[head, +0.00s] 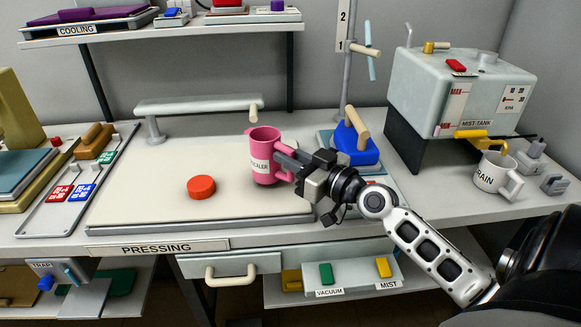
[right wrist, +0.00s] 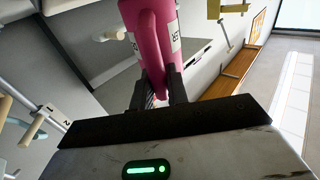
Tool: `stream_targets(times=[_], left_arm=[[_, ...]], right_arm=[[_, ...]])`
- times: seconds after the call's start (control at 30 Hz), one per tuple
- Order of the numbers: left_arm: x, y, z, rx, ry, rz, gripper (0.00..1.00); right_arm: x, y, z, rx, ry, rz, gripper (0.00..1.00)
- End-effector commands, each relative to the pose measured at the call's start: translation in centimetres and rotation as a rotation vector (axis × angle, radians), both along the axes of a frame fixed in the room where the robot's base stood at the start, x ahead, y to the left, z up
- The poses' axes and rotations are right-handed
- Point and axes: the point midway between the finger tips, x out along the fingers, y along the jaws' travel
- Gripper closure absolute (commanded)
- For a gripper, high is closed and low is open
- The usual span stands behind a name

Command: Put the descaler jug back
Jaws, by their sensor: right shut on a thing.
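The descaler jug (head: 263,157) is pink with a white label, and it is upright at the pressing board (head: 140,190). I cannot tell whether its base touches the board. My right gripper (head: 284,160) reaches it from the right and is shut on its handle. In the right wrist view the pink jug (right wrist: 149,30) rises between the two dark fingers of the gripper (right wrist: 158,90), which pinch the handle. A round red cap (head: 201,187) lies on the board left of the jug. My left gripper is not in view.
A blue iron (head: 354,145) stands behind my right gripper. The mist tank (head: 460,90) and a white drain mug (head: 495,173) are at the right. A sleeve board (head: 200,104) spans the back. The cooling shelf (head: 160,32) hangs above. The board's left part is clear.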

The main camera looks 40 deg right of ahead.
Motion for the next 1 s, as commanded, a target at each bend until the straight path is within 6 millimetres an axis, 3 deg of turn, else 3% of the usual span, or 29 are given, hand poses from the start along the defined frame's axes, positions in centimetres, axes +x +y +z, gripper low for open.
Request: stream_targets(times=[0.1, 0.5, 0.53, 0.6, 1.0], left_arm=[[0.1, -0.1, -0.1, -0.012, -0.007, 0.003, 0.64], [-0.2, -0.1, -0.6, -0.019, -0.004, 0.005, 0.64], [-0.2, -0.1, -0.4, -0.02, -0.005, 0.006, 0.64], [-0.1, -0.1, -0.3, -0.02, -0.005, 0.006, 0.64], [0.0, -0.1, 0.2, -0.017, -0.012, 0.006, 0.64]], right_arm=[[0.0, 0.0, -1.3, 0.0, -0.002, 0.0, 1.0], [0.0, 0.0, -1.8, -0.001, -0.002, 0.0, 1.0], [-0.1, 0.0, -1.7, -0.001, -0.001, 0.0, 0.79], [-0.1, 0.0, -1.6, -0.001, -0.001, 0.0, 0.62], [-0.3, -0.1, -1.3, 0.002, 0.0, 0.0, 0.62]])
